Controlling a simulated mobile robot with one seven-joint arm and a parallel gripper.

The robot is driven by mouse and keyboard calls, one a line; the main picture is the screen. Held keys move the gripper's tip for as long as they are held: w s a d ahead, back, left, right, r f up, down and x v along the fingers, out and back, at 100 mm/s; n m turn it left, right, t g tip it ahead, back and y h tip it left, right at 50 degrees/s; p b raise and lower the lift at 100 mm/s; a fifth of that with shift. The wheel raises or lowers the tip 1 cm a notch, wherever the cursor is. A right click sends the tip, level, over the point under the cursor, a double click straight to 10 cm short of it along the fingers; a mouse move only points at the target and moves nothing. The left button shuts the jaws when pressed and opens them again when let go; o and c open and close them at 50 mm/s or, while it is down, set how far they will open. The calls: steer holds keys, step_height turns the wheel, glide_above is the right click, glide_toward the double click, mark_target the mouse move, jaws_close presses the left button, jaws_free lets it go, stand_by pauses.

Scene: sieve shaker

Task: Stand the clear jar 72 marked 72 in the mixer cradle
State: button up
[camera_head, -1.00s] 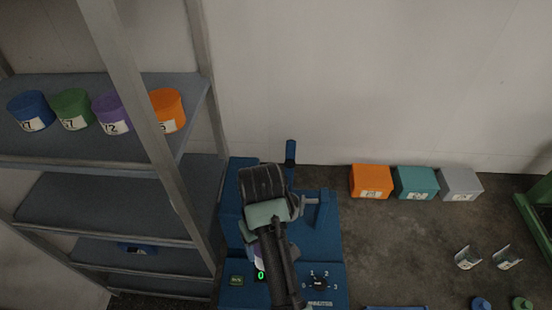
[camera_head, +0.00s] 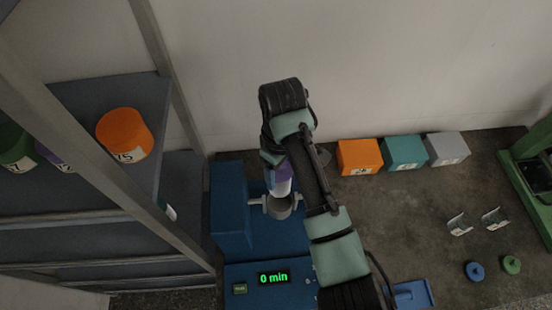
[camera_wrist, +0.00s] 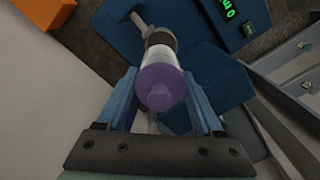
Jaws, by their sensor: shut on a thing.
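My gripper (camera_wrist: 160,78) is shut on a clear jar with a purple lid (camera_wrist: 160,88). The jar's pale body lies between the blue fingers, and its number is not readable. In the head view the jar (camera_head: 281,178) hangs below my wrist, right at the grey mixer cradle (camera_head: 284,209). In the wrist view the cradle ring (camera_wrist: 160,38) shows just beyond the jar's far end. I cannot tell whether the jar's base is inside the ring or just above it. The blue mixer (camera_head: 231,222) has a green display (camera_head: 273,278) reading 0 min.
A shelf rack (camera_head: 100,200) at left holds an orange tub (camera_head: 124,135) and others partly behind its post. Orange (camera_head: 359,157), teal (camera_head: 403,153) and grey (camera_head: 446,148) boxes stand along the wall.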

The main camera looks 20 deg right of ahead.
steer(key=shift+s+f+b, duration=0.3)
steer(key=shift+f+b, duration=0.55)
step_height(320, 180, down, 4)
steer(key=b, duration=0.3)
steer(key=shift+r+b, duration=0.2)
steer(key=shift+b, duration=0.1)
steer(key=shift+f+p, duration=0.3)
steer(key=shift+p, duration=0.2)
steer(key=shift+f+b, duration=1.1)
steer(key=shift+f, duration=1.4)
stand_by(1.7)
steer(key=o, duration=1.5)
steer(key=shift+r, duration=0.1)
step_height(320, 180, up, 13)
steer(key=p, duration=0.4)
